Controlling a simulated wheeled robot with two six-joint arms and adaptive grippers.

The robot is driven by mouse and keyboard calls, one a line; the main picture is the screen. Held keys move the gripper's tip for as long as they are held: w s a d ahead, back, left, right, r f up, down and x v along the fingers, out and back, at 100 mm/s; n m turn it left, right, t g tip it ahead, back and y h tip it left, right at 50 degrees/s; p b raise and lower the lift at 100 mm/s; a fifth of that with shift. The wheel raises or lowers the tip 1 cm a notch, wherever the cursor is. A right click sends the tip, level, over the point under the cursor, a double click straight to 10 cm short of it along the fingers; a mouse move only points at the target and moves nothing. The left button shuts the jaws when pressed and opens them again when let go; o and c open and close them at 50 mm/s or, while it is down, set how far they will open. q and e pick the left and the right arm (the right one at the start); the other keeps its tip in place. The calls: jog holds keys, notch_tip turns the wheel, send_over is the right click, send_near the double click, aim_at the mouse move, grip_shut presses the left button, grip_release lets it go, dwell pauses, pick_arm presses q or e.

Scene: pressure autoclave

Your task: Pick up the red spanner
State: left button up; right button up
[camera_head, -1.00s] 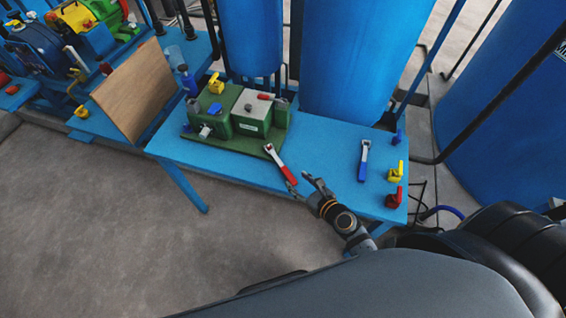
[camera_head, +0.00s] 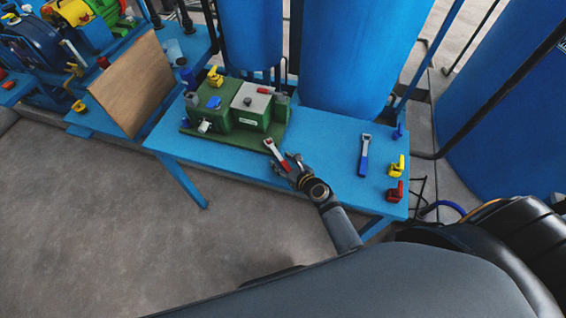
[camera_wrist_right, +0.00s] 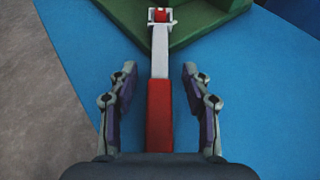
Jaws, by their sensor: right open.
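The red spanner (camera_head: 274,151) has a red handle and a silver shaft and head. In the head view it lies at the front edge of the green machine's base, its handle pointing toward my right gripper (camera_head: 292,166). In the right wrist view the spanner's red handle (camera_wrist_right: 160,112) lies between the two fingers of my open right gripper (camera_wrist_right: 157,100), with clear gaps on both sides. Its head rests over the green base (camera_wrist_right: 200,22). My left gripper is not in view.
The blue table (camera_head: 325,140) carries the green machine (camera_head: 228,115), a blue-handled spanner (camera_head: 364,158), and yellow (camera_head: 397,166) and red (camera_head: 395,193) valve handles at the right end. Blue tanks (camera_head: 350,60) stand behind. The table between the two spanners is clear.

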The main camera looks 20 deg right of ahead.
aim_at(283, 161)
jog(key=shift+r, duration=0.1)
jog(key=shift+c, duration=1)
grip_shut()
notch_tip(283, 161, up, 9)
jog(key=p, duration=0.6)
jog(key=shift+r, duration=0.1)
jog(key=shift+r+p, duration=0.35)
jog(key=shift+r, duration=0.1)
